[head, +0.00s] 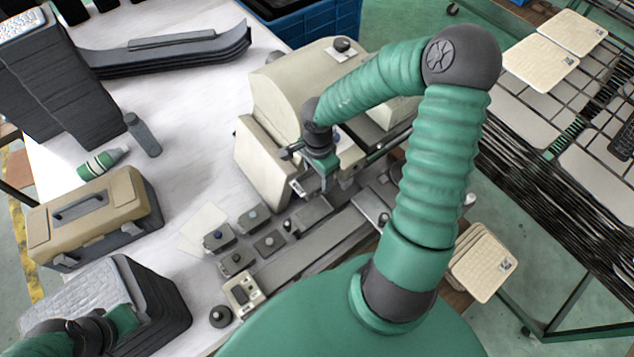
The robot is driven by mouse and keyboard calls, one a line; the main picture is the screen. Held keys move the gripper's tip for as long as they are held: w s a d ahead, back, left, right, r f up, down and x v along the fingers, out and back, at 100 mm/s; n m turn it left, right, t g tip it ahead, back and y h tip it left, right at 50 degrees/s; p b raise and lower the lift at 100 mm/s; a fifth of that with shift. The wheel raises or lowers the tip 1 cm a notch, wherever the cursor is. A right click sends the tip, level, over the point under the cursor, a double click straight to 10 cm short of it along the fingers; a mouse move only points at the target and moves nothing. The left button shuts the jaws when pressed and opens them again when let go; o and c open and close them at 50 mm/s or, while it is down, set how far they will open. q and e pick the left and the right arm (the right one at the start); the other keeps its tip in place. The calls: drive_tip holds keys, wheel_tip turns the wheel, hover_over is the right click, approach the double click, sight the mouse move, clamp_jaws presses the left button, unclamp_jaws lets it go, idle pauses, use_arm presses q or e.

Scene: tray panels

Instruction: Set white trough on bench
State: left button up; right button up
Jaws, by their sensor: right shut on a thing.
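A cream-white slab-like piece (262,165), which I take for the white trough, stands steeply tilted beside the cream machine, above the white bench (190,110). My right gripper (318,172) is at its right edge and appears shut on it; the contact is small and partly hidden by the wrist. Whether the piece touches the bench I cannot tell. My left gripper (118,322) is low at the left, by a stack of dark trays with a light grey top (85,290); its fingertips are not clear.
A cream machine (290,85) stands behind my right gripper. A tan toolbox (95,215), a green bottle (100,163), a grey bottle (143,135) and a dark tray stack (65,95) are at left. Cream panels (540,62) lie on the right rack. Clear bench lies left of the machine.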

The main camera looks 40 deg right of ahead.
drive_tip(key=shift+r, duration=0.55)
drive_tip(key=shift+w+a+f, duration=0.1)
drive_tip(key=shift+a+f, duration=0.1)
drive_tip(key=shift+f, duration=0.1)
drive_tip(key=w+a+f+n+b, duration=0.3)
drive_tip(key=a+f+n+b, duration=0.2)
drive_tip(key=a+n+b, duration=0.3)
drive_tip(key=m+b, duration=0.8)
drive_tip(key=b, duration=0.5)
approach(242, 201)
wheel_tip(242, 201, down, 6)
drive_tip(key=shift+f, duration=0.15)
drive_tip(key=o, duration=1.7)
